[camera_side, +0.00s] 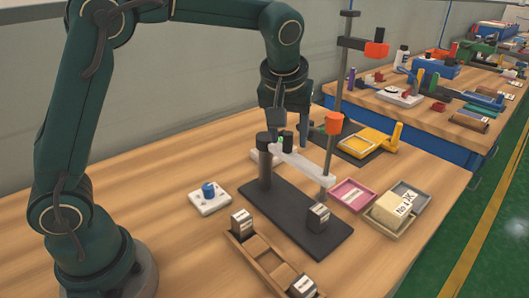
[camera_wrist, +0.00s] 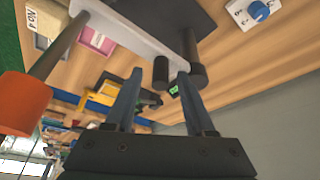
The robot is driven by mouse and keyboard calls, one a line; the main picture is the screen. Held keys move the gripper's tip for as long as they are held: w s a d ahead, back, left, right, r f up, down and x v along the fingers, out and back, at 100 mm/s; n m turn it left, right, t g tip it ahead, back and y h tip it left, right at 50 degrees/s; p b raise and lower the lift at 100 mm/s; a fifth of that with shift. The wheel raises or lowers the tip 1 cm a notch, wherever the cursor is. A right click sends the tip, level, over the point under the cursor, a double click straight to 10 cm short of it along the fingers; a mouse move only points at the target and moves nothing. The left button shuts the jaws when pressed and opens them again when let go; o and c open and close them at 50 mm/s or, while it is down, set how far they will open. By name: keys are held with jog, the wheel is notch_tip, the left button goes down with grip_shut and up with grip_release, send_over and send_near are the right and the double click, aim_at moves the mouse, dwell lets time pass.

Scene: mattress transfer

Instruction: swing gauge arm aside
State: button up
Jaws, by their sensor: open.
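The gauge stands on a black base plate (camera_side: 285,215) with a dark post (camera_side: 265,165). Its white gauge arm (camera_side: 312,168) reaches from the post toward the lower right in the side view, and it also shows in the wrist view (camera_wrist: 135,28). A short black peg (camera_wrist: 160,72) stands up from the white arm near the post. An orange-topped rod (camera_side: 333,123) rises at the arm's far end. My gripper (camera_side: 289,132) points down over the peg, open. In the wrist view its fingers (camera_wrist: 160,80) are on either side of the peg; I cannot tell whether they touch it.
A block (camera_side: 318,216) sits on the base plate. A wooden tray (camera_side: 262,258) with blocks lies in front. A white plate with a blue knob (camera_side: 209,190) is at left. Pink (camera_side: 343,203) and grey trays, the latter near a cream block (camera_side: 390,210), are at right. A yellow fixture (camera_side: 368,143) stands behind.

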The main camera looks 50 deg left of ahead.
grip_shut()
jog(key=shift+d, duration=0.1)
dwell(1.2)
